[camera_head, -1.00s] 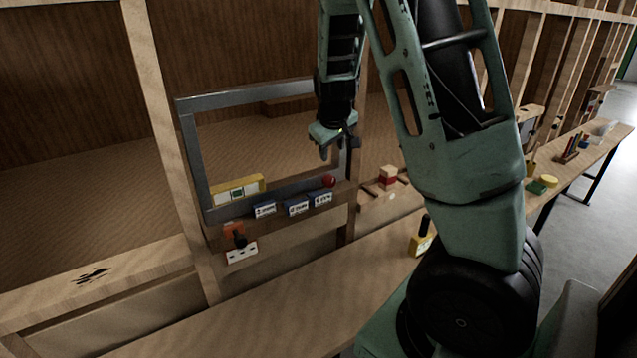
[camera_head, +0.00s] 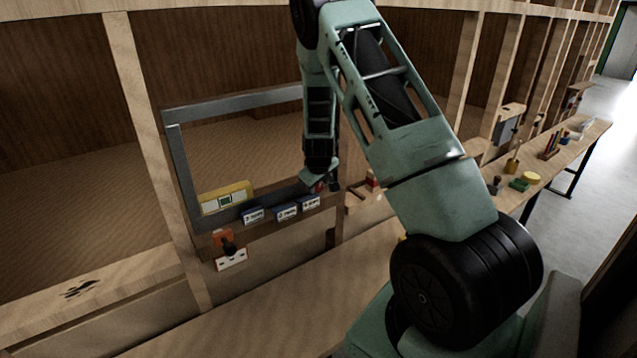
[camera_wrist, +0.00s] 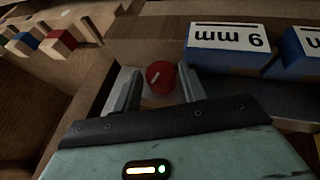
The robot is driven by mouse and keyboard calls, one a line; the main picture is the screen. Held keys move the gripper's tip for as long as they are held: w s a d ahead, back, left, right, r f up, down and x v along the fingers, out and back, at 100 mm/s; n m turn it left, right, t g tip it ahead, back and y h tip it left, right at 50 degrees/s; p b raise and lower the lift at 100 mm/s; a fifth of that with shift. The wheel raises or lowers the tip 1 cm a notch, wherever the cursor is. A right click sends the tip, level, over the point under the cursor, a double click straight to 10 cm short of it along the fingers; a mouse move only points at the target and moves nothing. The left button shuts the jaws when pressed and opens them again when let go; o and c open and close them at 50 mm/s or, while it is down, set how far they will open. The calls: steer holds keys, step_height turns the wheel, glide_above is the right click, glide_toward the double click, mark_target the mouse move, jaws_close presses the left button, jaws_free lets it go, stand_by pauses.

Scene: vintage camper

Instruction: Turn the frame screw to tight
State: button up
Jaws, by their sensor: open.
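The frame screw appears to be the round red knob (camera_wrist: 161,76) with a white mark on it, at the lower right corner of the grey metal frame (camera_head: 176,165). My gripper (camera_wrist: 158,88) is open, with one finger on each side of the red knob in the wrist view. I cannot tell whether the fingers touch it. In the head view my gripper (camera_head: 325,186) is at the frame's lower right corner. It hides most of the red knob there, leaving a small red part (camera_head: 318,187).
A yellow level (camera_head: 227,198) rests on the frame's lower bar. An orange-and-white switch (camera_head: 229,250) is below. Coloured wooden blocks (camera_wrist: 57,42) lie at the other side.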

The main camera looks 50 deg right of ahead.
steer(key=shift+d+f, duration=0.1)
steer(key=shift+f, duration=0.1)
steer(key=c, duration=0.7)
steer(key=shift+d+f+b, duration=0.1)
steer(key=shift+b, duration=0.45)
steer(key=shift+d+f+y+b, duration=0.15)
steer(key=shift+y+b, duration=0.45)
steer(key=shift+b, duration=0.4)
steer(key=y+b, duration=0.1)
steer(key=b, duration=0.2)
steer(key=shift+d+m+t+y, duration=0.2)
steer(key=shift+m+t+y, duration=0.1)
steer(key=shift+t+y, duration=0.1)
steer(key=shift+r+m+t+y+b, duration=0.15)
steer(key=shift+m+t+y+b, duration=0.05)
steer(key=shift+y+b, duration=0.7)
steer(key=shift+r+m+t+y+b, duration=0.1)
steer(key=shift+m+t+y+b, duration=0.1)
steer(key=shift+y+b, duration=0.65)
steer(key=shift+y, duration=0.25)
